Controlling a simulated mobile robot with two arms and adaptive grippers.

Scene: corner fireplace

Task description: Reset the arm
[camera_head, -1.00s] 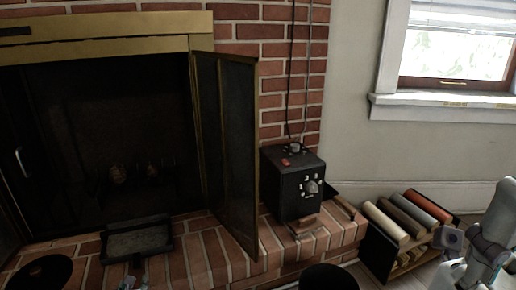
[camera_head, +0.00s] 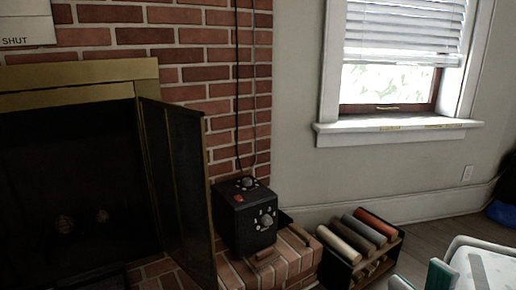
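My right arm shows at the bottom right corner as pale grey and teal parts, with my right gripper (camera_head: 436,276) cut off by the lower edge. Its fingers do not show clearly, so I cannot tell whether it is open or shut. It is in front of and to the right of a small black rack (camera_head: 336,268) of rolled bundles. My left arm and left gripper are out of view.
A black control box (camera_head: 244,218) with dials sits on the brick hearth (camera_head: 290,262). The fireplace's folding door (camera_head: 186,190) stands open beside it. A window (camera_head: 395,80) is on the right wall. Some floor (camera_head: 450,226) is bare near the wall.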

